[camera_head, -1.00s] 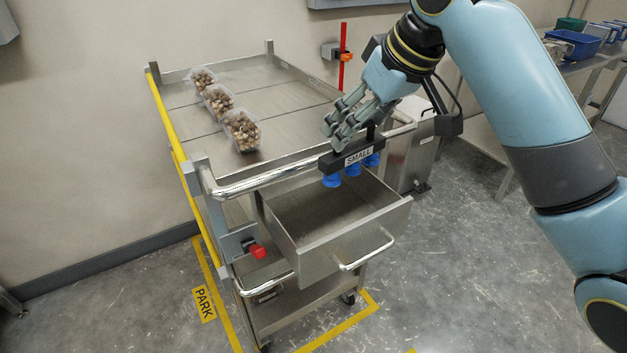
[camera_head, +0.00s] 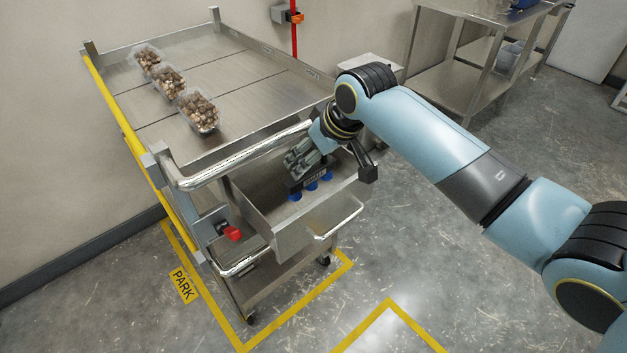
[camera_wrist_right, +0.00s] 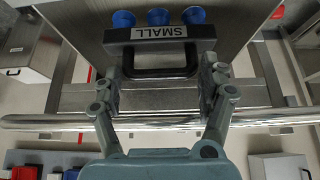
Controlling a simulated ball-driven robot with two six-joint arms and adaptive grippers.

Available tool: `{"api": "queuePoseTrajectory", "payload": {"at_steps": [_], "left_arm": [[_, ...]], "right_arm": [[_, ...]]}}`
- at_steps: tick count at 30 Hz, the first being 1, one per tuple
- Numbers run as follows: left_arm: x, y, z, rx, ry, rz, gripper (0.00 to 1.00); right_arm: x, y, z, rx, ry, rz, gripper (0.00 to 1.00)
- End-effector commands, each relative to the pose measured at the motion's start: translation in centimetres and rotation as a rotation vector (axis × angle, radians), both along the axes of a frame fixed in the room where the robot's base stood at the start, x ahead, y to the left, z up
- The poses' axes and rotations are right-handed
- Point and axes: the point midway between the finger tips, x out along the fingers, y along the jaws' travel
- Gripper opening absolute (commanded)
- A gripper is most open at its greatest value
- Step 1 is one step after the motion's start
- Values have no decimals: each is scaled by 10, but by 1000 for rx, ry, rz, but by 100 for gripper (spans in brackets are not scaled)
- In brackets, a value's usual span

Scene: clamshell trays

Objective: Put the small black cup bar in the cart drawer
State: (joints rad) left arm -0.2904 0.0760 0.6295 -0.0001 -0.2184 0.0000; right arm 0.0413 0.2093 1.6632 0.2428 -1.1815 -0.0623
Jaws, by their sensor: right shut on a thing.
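The small black cup bar (camera_head: 309,184) has blue suction cups on its underside and a SMALL label, which reads in the right wrist view (camera_wrist_right: 160,32). My right gripper (camera_head: 302,158) is shut on its handle; both fingers show beside the handle in the right wrist view (camera_wrist_right: 162,85). The bar is down inside the open cart drawer (camera_head: 319,218), between its walls. Whether the cups touch the drawer floor I cannot tell. My left gripper is not in view.
The steel cart (camera_head: 231,95) carries clear trays of brown pieces (camera_head: 198,110) on its top. A chrome push bar (camera_head: 245,155) runs close above the drawer, beside my right wrist. A red knob (camera_head: 233,233) sits left of the drawer. A steel table stands at the back right.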

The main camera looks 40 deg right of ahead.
Motion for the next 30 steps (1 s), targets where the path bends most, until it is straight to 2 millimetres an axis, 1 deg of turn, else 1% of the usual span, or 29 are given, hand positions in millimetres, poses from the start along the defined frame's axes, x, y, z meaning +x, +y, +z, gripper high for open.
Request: {"api": "queuePoseTrajectory", "payload": {"at_steps": [1,3,8,15,18,26,27,30], "left_arm": [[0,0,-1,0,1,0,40],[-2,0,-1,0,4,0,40],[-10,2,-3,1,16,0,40],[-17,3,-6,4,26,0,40],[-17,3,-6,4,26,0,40],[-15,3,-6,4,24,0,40],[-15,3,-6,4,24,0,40],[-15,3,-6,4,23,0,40]], "right_arm": [[0,1,-12,2,2,0,18],[0,1,-24,1,0,0,18],[1,0,-39,0,-1,0,18],[1,1,-71,1,0,0,18],[1,0,-75,0,-3,0,18],[1,0,-76,0,-3,1,18],[0,0,-77,0,-1,1,78],[0,0,-77,0,-1,1,91]]}}
